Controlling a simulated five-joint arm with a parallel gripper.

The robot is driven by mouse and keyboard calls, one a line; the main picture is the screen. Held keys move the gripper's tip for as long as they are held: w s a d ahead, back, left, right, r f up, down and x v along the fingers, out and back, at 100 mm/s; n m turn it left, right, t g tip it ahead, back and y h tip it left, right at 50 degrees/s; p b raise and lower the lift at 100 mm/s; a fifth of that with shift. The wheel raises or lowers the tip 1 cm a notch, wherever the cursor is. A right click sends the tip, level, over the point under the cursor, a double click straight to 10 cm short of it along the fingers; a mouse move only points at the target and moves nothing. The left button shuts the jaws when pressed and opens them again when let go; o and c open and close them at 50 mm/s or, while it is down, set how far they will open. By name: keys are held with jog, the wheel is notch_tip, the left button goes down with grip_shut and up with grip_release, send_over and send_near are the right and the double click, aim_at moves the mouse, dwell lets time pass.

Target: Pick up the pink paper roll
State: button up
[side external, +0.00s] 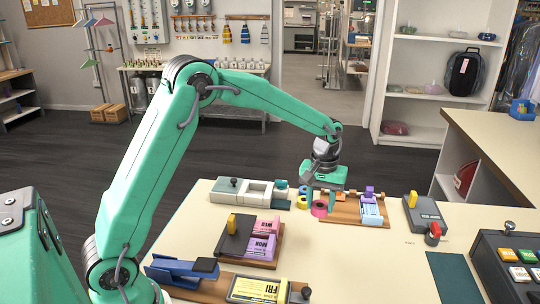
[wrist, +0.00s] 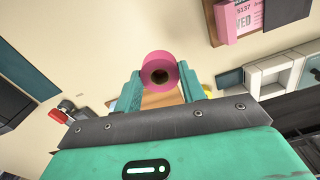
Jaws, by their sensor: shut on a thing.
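The pink paper roll (side external: 319,209) is at the left end of a wooden board (side external: 343,217) in the side view. My gripper (side external: 320,204) points down over it. In the wrist view the pink roll (wrist: 161,55) sits between the two green fingers of my gripper (wrist: 160,77), its dark core hole facing the camera. The fingers are shut on its sides. I cannot tell whether the roll touches the surface below.
A yellow roll (side external: 302,202) lies just left of the pink one. Purple and blue ticket blocks (side external: 370,211) stand on the board's right. A grey device with a red knob (side external: 424,217) stands further right. A white-compartment box (side external: 252,192) is to the left.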

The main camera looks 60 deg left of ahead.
aim_at(320, 204)
jog(key=shift+r, duration=0.2)
jog(key=shift+r, duration=2.35)
jog(key=shift+a, duration=0.1)
